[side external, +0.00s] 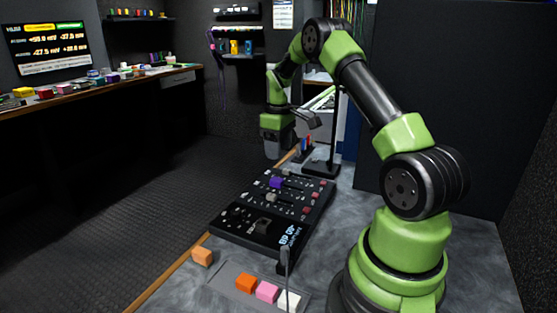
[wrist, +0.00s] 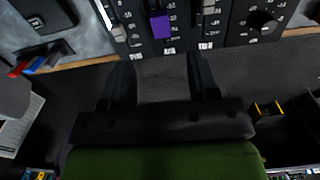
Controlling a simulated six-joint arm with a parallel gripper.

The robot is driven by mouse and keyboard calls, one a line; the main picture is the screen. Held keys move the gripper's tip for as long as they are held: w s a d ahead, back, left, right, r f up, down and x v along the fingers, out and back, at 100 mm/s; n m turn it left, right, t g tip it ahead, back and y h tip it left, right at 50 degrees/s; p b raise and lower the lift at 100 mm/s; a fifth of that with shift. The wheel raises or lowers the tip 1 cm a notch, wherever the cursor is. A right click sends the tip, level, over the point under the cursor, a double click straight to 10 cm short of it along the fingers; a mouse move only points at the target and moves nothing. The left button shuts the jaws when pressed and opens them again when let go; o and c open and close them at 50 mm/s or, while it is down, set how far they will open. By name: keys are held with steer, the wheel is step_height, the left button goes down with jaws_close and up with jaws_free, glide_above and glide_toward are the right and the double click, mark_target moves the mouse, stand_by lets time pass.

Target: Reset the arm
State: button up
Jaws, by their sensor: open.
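The panel's edge (wrist: 283,30) runs along the top of that view, ahead of the fingertips. A purple fader cap (wrist: 160,25) sits on the panel between the lines of the two fingers; it also shows in the side view (side external: 276,183).
Orange (side external: 246,284), pink (side external: 266,292) and white (side external: 289,301) blocks sit in a shallow tray (side external: 222,281) at the near end. A lighter orange block (side external: 202,256) lies by the bench edge. A black stand (side external: 322,165) rises behind the panel. A dark wall (side external: 440,110) is at right.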

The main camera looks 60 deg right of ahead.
steer(key=shift+r, duration=0.2)
steer(key=s+a+r+m+t, duration=0.2)
steer(key=a+r+t, duration=0.1)
steer(key=a+r, duration=1.2)
steer(key=s+a+r+m+t+y, duration=0.2)
steer(key=s+a+t, duration=0.2)
steer(key=s+a, duration=0.9)
steer(key=shift+s+r, duration=0.4)
steer(key=shift+s, duration=0.4)
